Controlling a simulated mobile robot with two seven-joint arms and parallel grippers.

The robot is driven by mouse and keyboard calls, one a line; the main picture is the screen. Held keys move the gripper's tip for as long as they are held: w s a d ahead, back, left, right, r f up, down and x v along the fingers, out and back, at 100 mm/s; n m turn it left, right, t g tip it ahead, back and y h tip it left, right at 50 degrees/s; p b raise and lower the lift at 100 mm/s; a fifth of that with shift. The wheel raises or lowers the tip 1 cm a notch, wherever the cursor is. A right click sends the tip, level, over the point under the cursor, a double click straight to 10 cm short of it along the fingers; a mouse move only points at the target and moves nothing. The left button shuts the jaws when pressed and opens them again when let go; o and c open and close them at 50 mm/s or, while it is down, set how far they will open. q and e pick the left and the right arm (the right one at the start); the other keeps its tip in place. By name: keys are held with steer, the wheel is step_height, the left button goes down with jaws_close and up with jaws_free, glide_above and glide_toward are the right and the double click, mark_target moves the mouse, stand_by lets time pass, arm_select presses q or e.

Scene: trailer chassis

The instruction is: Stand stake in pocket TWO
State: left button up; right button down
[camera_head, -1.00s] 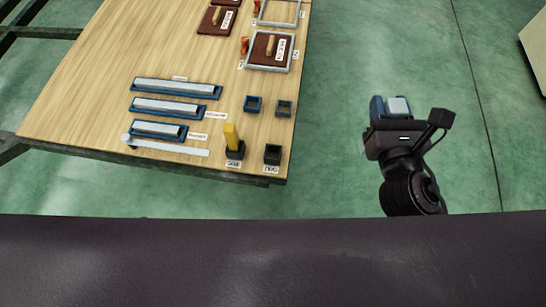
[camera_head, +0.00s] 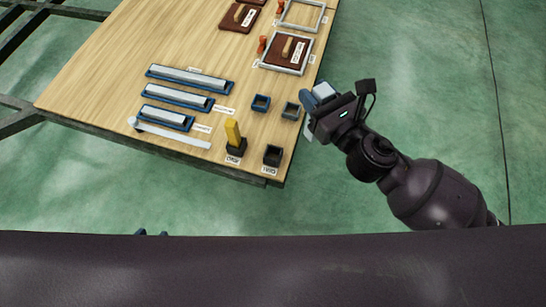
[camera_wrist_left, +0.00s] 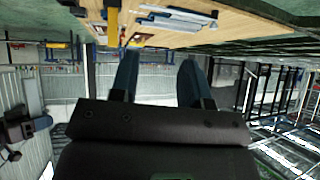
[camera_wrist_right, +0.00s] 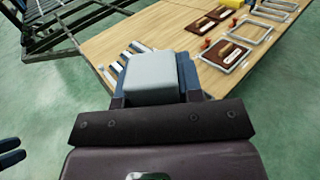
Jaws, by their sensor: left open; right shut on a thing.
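The yellow stake (camera_head: 233,132) stands upright in a black pocket (camera_head: 235,149) near the table's front right edge; it also appears in the left wrist view (camera_wrist_left: 113,22). A second black pocket (camera_head: 273,155) to its right looks empty; its label is too small to read surely. My right gripper (camera_head: 322,95) is beside the table's right edge, shut on a light grey block (camera_wrist_right: 151,77). My left gripper (camera_wrist_left: 158,75) is open with nothing between its blue fingers. Only its fingertips (camera_head: 152,233) show at the bottom of the head view, in front of the table.
Several blue trays with grey bars (camera_head: 187,78) and a loose grey strip (camera_head: 172,134) lie to the left.

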steer(key=w+a+f+n+g+y+b, duration=0.1)
steer(key=w+a+f+n+g+y, duration=0.5)
steer(key=a+g, duration=0.25)
step_height(320, 180, down, 21)
steer(key=a+n+g+y+b, duration=0.1)
steer(key=n+b, duration=0.1)
steer(key=b, duration=0.6)
steer(key=shift+s+a+y, duration=0.25)
steer(key=shift+s+y, duration=0.05)
steer(key=shift+s, duration=0.05)
arm_select(q)
steer(key=w+f+m, duration=0.1)
steer(key=w+d+f+m+t, duration=0.1)
steer(key=shift+d+f+h, duration=0.15)
steer(key=shift+f+h, duration=0.15)
arm_select(e)
steer(key=c, duration=0.8)
jaws_free()
steer(key=shift+r, duration=0.1)
